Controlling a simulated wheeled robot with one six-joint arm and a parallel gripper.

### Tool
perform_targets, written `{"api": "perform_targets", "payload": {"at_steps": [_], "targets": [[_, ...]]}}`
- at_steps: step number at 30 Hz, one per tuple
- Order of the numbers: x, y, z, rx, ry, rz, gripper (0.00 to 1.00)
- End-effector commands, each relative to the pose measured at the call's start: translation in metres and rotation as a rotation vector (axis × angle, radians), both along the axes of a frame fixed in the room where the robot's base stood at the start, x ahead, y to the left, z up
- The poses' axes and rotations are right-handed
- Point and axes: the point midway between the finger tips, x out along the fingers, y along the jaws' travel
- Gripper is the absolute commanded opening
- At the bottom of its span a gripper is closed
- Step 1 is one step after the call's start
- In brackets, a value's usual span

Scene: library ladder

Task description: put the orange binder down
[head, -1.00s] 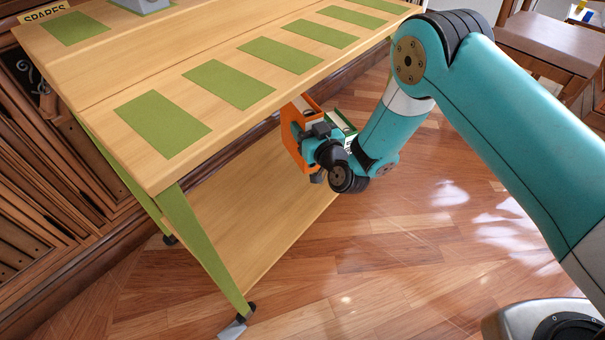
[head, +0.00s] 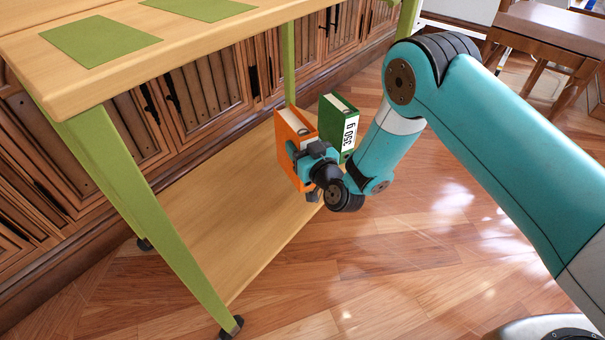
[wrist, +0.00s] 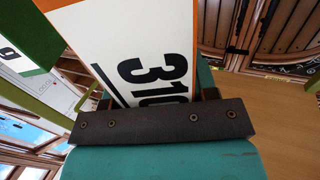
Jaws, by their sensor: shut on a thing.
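The orange binder (head: 291,143) is upright at the lower shelf (head: 238,225) of the trolley in the head view. My gripper (head: 306,158) is shut on it from the front right. In the wrist view the binder's white spine label (wrist: 148,50) fills the middle, with black digits starting "31" and the rest hidden by my gripper (wrist: 160,118). I cannot tell whether the binder's base touches the shelf; my gripper hides part of its lower edge.
A green binder (head: 333,122) labelled "350 9" stands just right of the orange one. The trolley's top (head: 160,50) with green mats overhangs the shelf. The shelf's near left part is bare. A green leg (head: 140,210) stands at the left front; a chair (head: 550,40) is at the back right.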

Motion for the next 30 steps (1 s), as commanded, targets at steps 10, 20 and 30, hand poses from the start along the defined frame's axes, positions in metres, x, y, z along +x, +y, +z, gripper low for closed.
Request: {"api": "perform_targets", "payload": {"at_steps": [10,20,30], "targets": [[0.0,0.0,-0.038,0.001,-0.003,0.0,0.2],[0.0,0.001,-0.047,0.001,-0.003,0.0,0.2],[0.0,0.0,-0.051,0.0,-0.001,0.0,0.79]]}}
